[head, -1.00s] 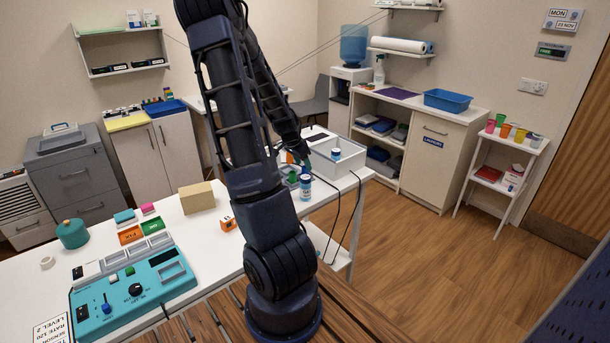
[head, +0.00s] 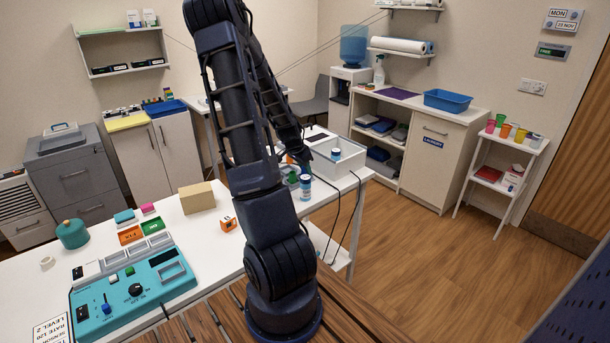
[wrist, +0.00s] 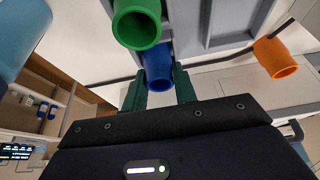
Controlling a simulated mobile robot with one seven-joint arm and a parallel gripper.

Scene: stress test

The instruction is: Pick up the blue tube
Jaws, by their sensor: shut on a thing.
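In the wrist view, the blue tube (wrist: 158,66) sits between the two dark green fingers of my gripper (wrist: 160,84), which is shut on it. Its open end faces the camera. A green tube (wrist: 137,26) is just beside it, overlapping its upper part in the picture. An orange tube (wrist: 274,58) stands apart on the right. In the head view, my arm reaches to the far end of the white table, and the fingers and blue tube are mostly hidden there.
Near my gripper are a blue-and-white bottle (head: 305,188), a white open box (head: 345,166) and dark cables. The wooden floor to the right is clear.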

